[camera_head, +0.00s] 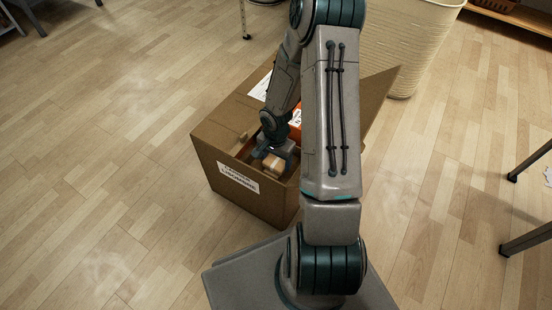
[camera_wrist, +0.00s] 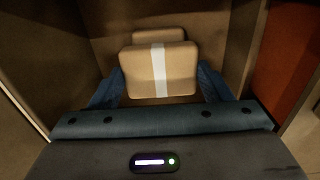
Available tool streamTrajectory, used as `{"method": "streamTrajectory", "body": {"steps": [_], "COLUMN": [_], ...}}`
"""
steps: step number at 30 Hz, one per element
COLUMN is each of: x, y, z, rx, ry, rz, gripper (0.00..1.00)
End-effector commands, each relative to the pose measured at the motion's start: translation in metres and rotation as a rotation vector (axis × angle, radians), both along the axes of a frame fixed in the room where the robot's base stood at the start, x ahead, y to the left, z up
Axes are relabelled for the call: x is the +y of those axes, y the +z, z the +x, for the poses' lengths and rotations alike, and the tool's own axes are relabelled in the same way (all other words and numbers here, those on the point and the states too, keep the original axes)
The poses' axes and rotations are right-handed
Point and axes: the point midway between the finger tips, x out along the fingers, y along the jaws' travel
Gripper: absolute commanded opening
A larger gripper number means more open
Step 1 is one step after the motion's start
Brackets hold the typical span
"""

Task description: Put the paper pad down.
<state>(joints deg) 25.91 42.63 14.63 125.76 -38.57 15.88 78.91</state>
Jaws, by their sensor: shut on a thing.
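My gripper (camera_wrist: 160,90) reaches down inside an open cardboard box (camera_head: 232,160) on the floor. Its two blue fingers are shut on the paper pad (camera_wrist: 142,72), a tan, rounded block with a white band across its middle. In the head view the pad (camera_head: 274,167) shows below the gripper, within the box walls. Another tan piece (camera_wrist: 158,36) shows just behind the held pad in the wrist view. I cannot tell whether the pad touches the box floor.
An orange-red item (camera_head: 295,118) stands in the box, to the right of the gripper in the wrist view (camera_wrist: 283,60). The box flaps stand open. A cream bin (camera_head: 405,45) is behind right. Table legs (camera_head: 525,240) stand at the right edge.

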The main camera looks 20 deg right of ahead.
Motion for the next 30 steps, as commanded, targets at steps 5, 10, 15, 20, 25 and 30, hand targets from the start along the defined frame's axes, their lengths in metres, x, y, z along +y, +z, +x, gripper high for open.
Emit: {"method": "streamTrajectory", "body": {"steps": [5, 10, 15, 20, 25, 30], "x": [0.0, 0.0, 0.0, 0.0, 0.0, -0.001], "y": [-0.006, -0.005, -0.004, 0.003, 0.034, 0.073], "z": [0.0, 0.0, 0.0, 0.0, 0.001, 0.001], "rx": [-0.001, 0.0, 0.0, 0.0, -0.002, -0.003], "ry": [0.001, 0.001, 0.0, 0.0, -0.001, 0.0], "rz": [-0.001, 0.0, 0.0, 0.0, -0.002, -0.003], "gripper": [0.74, 0.93, 0.93, 0.93, 0.93, 0.93]}}
